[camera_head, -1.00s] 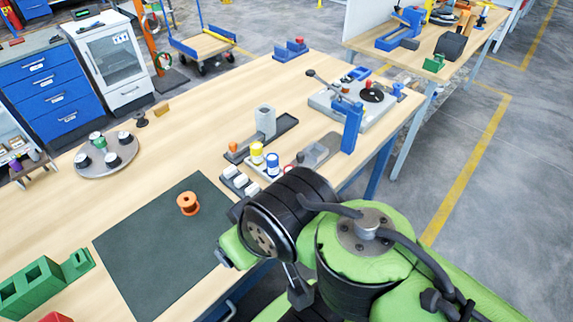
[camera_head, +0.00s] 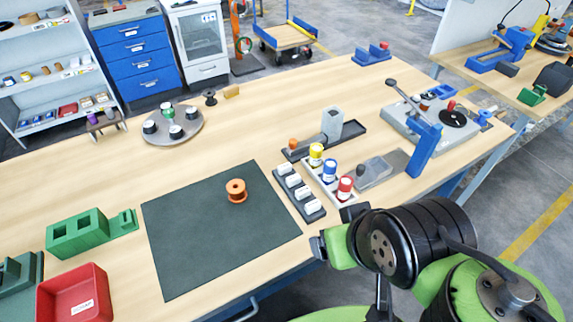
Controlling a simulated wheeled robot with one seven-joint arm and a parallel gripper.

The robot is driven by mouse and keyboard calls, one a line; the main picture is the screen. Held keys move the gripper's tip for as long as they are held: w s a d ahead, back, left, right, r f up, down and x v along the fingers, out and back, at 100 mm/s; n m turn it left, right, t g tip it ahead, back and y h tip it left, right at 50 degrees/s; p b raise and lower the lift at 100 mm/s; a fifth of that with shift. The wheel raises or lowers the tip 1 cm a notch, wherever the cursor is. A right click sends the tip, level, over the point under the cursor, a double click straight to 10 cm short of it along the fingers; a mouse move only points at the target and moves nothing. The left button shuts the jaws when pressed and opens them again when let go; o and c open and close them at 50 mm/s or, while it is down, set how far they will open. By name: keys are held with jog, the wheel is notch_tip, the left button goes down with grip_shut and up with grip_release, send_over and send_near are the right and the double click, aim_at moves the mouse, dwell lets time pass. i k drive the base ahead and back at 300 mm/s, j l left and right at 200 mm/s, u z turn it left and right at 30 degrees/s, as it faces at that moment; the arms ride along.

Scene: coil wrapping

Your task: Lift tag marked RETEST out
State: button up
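A dark narrow rack (camera_head: 316,211) stands on the wooden table, right of the dark green mat, with several white tags (camera_head: 294,180) in a row. The lettering on the tags is too small to read, so I cannot tell which is marked RETEST. My gripper (camera_head: 319,247) is at the front edge of the table, just below the rack in the picture and apart from it. Only a small dark part of it shows beside my green wrist; its fingers are not clear, and I cannot tell whether it is open or shut.
A tray of yellow, blue and red spools (camera_head: 330,172) stands right of the rack. An orange spool (camera_head: 236,191) sits on the mat (camera_head: 190,240), otherwise clear. A red bin (camera_head: 75,290) and a green block (camera_head: 78,235) are at left. A blue-handled device (camera_head: 425,145) is at right.

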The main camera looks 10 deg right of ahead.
aim_at(291, 181)
jog(key=l+u, duration=0.2)
jog(key=u, duration=0.25)
jog(key=i+l+u, duration=0.1)
jog(key=l+u, duration=0.15)
jog(key=u, duration=0.2)
jog(key=l+u, duration=0.2)
jog(key=u, duration=0.25)
jog(key=l+u, duration=0.2)
jog(key=u, duration=0.25)
jog(key=k+l+u, duration=0.1)
jog(key=u, duration=0.35)
jog(key=k+l+u, duration=0.1)
jog(key=l+u, duration=0.15)
jog(key=u, duration=0.2)
